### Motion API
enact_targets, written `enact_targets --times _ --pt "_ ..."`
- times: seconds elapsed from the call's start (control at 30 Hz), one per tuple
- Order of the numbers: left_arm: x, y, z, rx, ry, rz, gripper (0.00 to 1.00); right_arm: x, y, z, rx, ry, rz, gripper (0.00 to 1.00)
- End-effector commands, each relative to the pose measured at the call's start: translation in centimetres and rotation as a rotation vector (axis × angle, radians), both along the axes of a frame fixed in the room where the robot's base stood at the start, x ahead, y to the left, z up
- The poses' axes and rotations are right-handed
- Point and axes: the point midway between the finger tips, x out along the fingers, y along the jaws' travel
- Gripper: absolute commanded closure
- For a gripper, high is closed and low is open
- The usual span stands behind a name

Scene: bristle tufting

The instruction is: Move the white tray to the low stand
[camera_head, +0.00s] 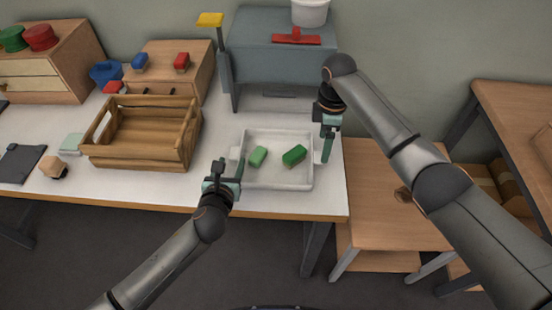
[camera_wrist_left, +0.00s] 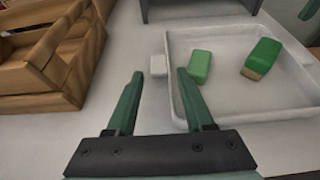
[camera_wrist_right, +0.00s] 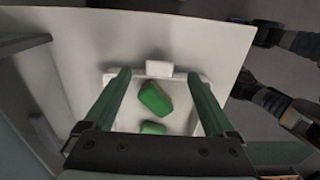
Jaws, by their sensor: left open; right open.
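The white tray (camera_head: 280,186) lies flat on the white worktable near its right front corner. Two green blocks, a left one (camera_head: 257,157) and a right one (camera_head: 294,155), lie in it. My left gripper (camera_head: 231,166) is open at the tray's left side; in the left wrist view the tray's left handle (camera_wrist_left: 158,66) is ahead of the gap between the fingers. My right gripper (camera_head: 328,148) is open at the tray's right side; in the right wrist view the other handle (camera_wrist_right: 159,69) shows between the fingers. The low wooden stand (camera_head: 380,215) is right of the worktable, below its top.
A wooden crate (camera_head: 140,153) stands left of the tray. A grey machine (camera_head: 278,65) with a yellow-topped lever (camera_head: 210,20) is behind it. A taller wooden table (camera_head: 515,110) stands at the far right. My right arm passes over the stand's right part.

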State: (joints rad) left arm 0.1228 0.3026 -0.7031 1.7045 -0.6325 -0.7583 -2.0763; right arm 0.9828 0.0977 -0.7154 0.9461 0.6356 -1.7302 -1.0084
Motion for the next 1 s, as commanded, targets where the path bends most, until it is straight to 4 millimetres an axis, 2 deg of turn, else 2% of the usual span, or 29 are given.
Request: enact_targets --times 0.1,0.3,0.5,0.77,0.87,1.0 --pt "1.8 -0.1 -0.7 0.0 0.0 0.002 0.47 0.0 0.0 -1.9 -0.001 0.002 0.0 0.1" --pt "3.7 -0.3 -1.5 -0.002 -0.001 0.002 0.47 0.0 0.1 -3.9 0.0 0.001 0.0 0.1" --pt "4.4 -0.3 -1.8 -0.001 0.0 0.0 0.47 0.0 0.0 -4.8 0.001 -0.001 0.001 0.1" --pt "4.5 -0.3 -1.8 -0.001 -0.001 0.0 0.47 0.0 0.0 -4.8 0.001 -0.001 0.001 0.1" --pt "4.5 -0.3 -1.8 -0.001 0.0 0.0 0.55 0.0 0.0 -4.8 0.001 -0.001 0.001 0.18" --pt "4.4 -0.3 -1.8 -0.001 0.0 0.0 0.71 0.0 0.0 -4.8 0.001 -0.001 0.001 0.34"
